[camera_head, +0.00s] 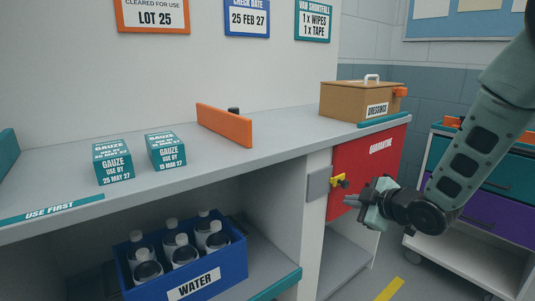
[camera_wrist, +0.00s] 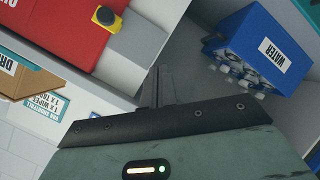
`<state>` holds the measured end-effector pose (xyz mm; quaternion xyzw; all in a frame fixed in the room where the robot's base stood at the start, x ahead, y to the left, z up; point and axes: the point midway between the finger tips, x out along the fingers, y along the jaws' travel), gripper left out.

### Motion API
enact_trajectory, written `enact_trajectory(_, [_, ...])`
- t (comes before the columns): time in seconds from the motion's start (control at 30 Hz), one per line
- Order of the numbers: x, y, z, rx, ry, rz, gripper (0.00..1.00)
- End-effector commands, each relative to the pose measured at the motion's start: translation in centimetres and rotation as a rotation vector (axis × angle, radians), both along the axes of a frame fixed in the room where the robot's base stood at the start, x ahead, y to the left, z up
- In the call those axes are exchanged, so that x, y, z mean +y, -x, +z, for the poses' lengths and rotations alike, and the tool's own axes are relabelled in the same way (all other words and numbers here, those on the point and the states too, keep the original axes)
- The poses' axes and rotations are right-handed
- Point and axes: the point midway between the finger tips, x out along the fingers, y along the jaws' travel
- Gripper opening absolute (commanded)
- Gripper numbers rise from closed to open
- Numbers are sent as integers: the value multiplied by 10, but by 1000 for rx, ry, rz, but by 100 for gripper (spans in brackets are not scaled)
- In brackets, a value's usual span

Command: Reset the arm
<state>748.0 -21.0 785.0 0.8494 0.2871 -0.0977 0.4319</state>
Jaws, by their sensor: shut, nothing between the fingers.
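My gripper (camera_head: 352,202) is on the right in the head view, in front of the counter and close to the red quarantine door (camera_head: 368,165). Its fingers point left and it looks apart from the door and its yellow latch (camera_head: 338,180). In the wrist view my gripper (camera_wrist: 158,74) has its two fingers together, with nothing between them.
A blue water crate (camera_head: 238,262) with several bottles sits on the lower shelf. On the counter are two gauze boxes (camera_head: 113,165), an orange divider (camera_head: 224,127) and a brown dressings box (camera_head: 350,102). A drawer cart (camera_head: 500,200) stands at right, near my arm.

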Motion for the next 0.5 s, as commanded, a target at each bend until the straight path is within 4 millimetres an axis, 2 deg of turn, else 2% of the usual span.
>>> enact_trajectory(0.03, [17, 15, 3, 82, -17, -29, 0])
enact_trajectory(0.17, [49, 66, 0, 330, -48, -131, 0])
enact_trajectory(0.23, [64, 101, -2, 464, -54, -185, 0])
enact_trajectory(0.37, [83, 174, -3, 699, -40, -281, 0])
enact_trajectory(0.4, [86, 196, -4, 762, -29, -311, 0])
enact_trajectory(0.5, [90, 245, -3, 896, 2, -375, 0])
